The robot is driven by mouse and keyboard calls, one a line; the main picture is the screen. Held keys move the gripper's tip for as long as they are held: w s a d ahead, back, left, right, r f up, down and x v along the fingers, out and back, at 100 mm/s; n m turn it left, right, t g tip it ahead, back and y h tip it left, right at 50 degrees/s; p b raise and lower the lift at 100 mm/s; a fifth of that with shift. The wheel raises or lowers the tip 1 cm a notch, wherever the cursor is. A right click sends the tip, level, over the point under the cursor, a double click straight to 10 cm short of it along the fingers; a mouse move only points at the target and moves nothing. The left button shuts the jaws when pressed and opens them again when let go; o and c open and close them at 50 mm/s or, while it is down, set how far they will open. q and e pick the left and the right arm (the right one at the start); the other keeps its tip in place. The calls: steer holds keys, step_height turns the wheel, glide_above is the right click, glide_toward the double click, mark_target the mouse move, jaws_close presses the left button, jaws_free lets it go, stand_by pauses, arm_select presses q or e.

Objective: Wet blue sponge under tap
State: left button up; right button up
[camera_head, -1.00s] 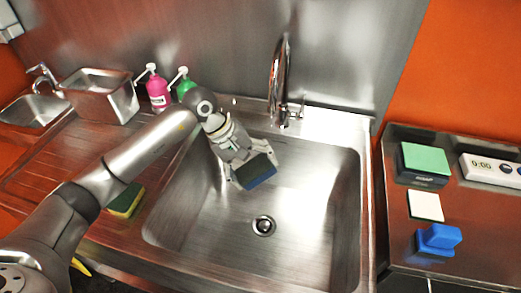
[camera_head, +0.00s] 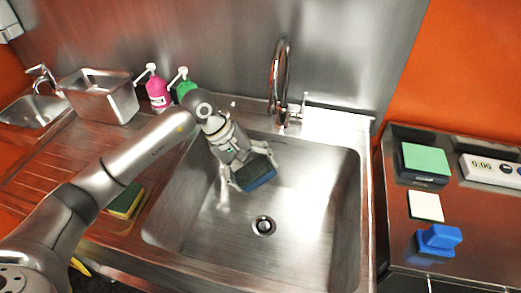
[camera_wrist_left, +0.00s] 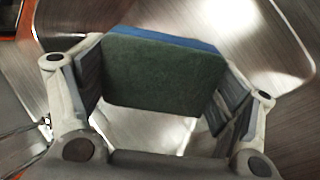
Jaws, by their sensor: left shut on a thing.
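My left gripper (camera_head: 253,173) is shut on the blue sponge (camera_head: 260,178), which has a dark green scouring side. It holds the sponge inside the steel sink (camera_head: 310,200), toward the back left of the basin and above the floor. In the left wrist view the sponge (camera_wrist_left: 165,75) sits between both finger pads, its green face toward the camera and a blue edge on top. The chrome tap (camera_head: 281,75) stands behind the basin, right of and above the sponge in the picture. I see no clear water stream. My right gripper is not in view.
A yellow-green sponge (camera_head: 125,200) lies left of the sink. Pink (camera_head: 157,90) and green (camera_head: 186,88) pump bottles and a steel container (camera_head: 100,97) stand at the back left. A right counter holds a blue item (camera_head: 438,239) and a white pad (camera_head: 425,205). The basin's right half is clear.

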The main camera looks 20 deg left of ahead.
arm_select(q)
steer(key=shift+r, duration=0.1)
stand_by(0.3)
steer(key=s+r, duration=0.3)
steer(key=s, duration=0.2)
steer(key=shift+d+r+p, duration=0.25)
steer(key=shift+r+p, duration=0.1)
steer(key=shift+r, duration=0.05)
